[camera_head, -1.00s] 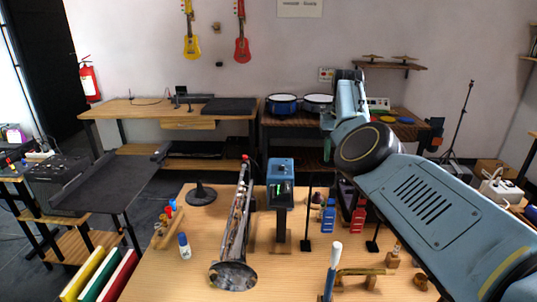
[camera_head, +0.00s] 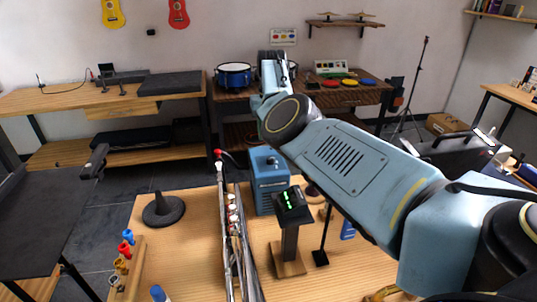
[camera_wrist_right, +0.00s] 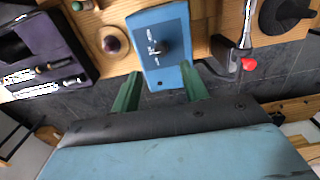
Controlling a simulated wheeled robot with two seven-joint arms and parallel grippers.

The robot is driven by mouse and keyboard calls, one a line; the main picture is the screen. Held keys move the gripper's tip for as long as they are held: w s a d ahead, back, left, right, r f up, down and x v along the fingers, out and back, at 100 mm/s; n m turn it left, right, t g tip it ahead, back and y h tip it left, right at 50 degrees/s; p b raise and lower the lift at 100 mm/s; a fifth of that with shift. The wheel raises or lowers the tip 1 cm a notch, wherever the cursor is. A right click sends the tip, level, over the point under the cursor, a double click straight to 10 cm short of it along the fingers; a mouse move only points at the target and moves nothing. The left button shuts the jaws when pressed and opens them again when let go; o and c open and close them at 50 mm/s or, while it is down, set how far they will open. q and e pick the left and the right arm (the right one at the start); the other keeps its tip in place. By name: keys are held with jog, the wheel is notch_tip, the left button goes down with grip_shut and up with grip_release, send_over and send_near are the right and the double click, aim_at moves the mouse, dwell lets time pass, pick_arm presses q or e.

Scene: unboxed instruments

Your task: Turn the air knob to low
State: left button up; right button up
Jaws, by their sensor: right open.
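The blue box (camera_head: 270,178) stands at the far part of the wooden table, partly covered by a small dark display stand in front of it. In the right wrist view, the blue box (camera_wrist_right: 160,80) shows a face with small white markings and a round dark knob (camera_wrist_right: 172,45). The markings are too small to read. My right gripper (camera_wrist_right: 160,92) is open, its two green fingers apart near the box's edge, with nothing held between them; the knob lies beyond the fingertips. In the head view my right arm hides the gripper. My left gripper is not in view.
The display stand (camera_head: 290,225) with green digits and a long metal instrument (camera_head: 233,240) stand close to the box.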

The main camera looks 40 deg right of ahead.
aim_at(270, 158)
notch_tip(270, 158, down, 8)
jog(key=shift+w+r+b, duration=0.1)
jog(key=shift+b, duration=0.5)
jog(key=shift+f, duration=0.3)
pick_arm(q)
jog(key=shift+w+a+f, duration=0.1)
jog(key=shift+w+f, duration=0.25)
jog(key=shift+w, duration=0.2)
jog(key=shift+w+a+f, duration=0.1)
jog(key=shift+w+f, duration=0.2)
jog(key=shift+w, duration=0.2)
pick_arm(e)
jog(key=shift+f, duration=0.15)
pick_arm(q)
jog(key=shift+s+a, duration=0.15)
pick_arm(e)
jog(key=shift+c, duration=1)
grip_shut()
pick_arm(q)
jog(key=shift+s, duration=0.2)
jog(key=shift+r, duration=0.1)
